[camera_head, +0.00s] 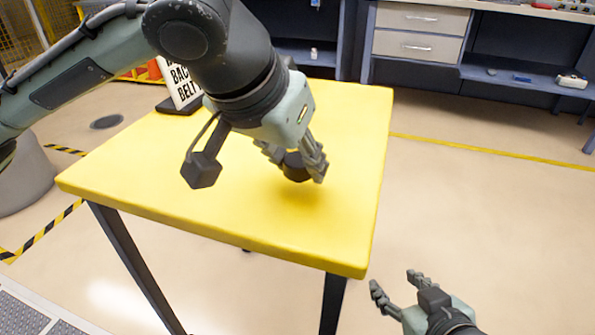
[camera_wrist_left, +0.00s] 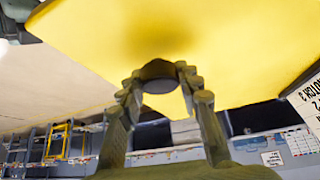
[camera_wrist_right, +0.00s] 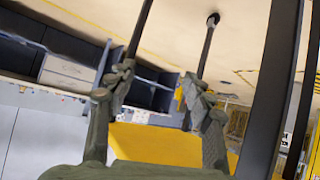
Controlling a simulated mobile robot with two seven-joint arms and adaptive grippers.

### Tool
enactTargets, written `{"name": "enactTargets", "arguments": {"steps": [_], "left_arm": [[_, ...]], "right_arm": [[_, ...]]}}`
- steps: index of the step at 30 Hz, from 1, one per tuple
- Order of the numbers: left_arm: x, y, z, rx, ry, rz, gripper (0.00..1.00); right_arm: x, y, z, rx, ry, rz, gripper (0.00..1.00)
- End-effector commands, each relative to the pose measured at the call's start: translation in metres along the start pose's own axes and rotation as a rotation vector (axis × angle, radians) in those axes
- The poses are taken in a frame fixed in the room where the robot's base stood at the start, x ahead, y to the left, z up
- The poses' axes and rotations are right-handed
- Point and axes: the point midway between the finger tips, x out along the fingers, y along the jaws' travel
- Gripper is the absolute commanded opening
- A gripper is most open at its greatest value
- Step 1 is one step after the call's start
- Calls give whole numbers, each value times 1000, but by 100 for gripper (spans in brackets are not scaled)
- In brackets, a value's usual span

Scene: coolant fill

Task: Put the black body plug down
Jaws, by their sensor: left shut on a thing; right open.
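The black body plug (camera_head: 294,167) is a short dark round piece between the fingers of my left gripper (camera_head: 297,165). It also shows in the left wrist view (camera_wrist_left: 159,76), gripped at the fingertips of my left gripper (camera_wrist_left: 160,85). The plug is over the yellow table (camera_head: 235,215), with a dark shadow on the surface near it. It looks a little above the top, but the exact gap is hard to tell. My right gripper (camera_head: 398,292) is open and empty, off the table's front right corner. In the right wrist view its fingers (camera_wrist_right: 158,95) are spread apart.
A white sign with black lettering (camera_head: 181,85) stands on a dark base at the table's far left corner. The table's middle and right side are bare. A workbench with drawers (camera_head: 420,32) stands behind, across open floor (camera_head: 480,200).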

Motion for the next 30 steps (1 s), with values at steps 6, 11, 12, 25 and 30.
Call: {"name": "enactTargets", "arguments": {"steps": [6, 11, 12, 25, 30], "left_arm": [[16, 0, 11, -1, 1, 0, 16], [17, 0, 11, -1, 1, 0, 16], [16, 0, 11, -1, 1, 0, 16], [19, 0, 13, -1, 0, 0, 55], [19, 0, 13, -1, 1, 0, 55]], "right_arm": [[1, -12, -24, 6, 112, -25, 52], [1, -12, -25, 6, 118, -26, 52], [1, -12, -25, 6, 118, -26, 52], [1, -13, -27, 7, 125, -27, 52], [1, -12, -27, 7, 125, -27, 52]]}}
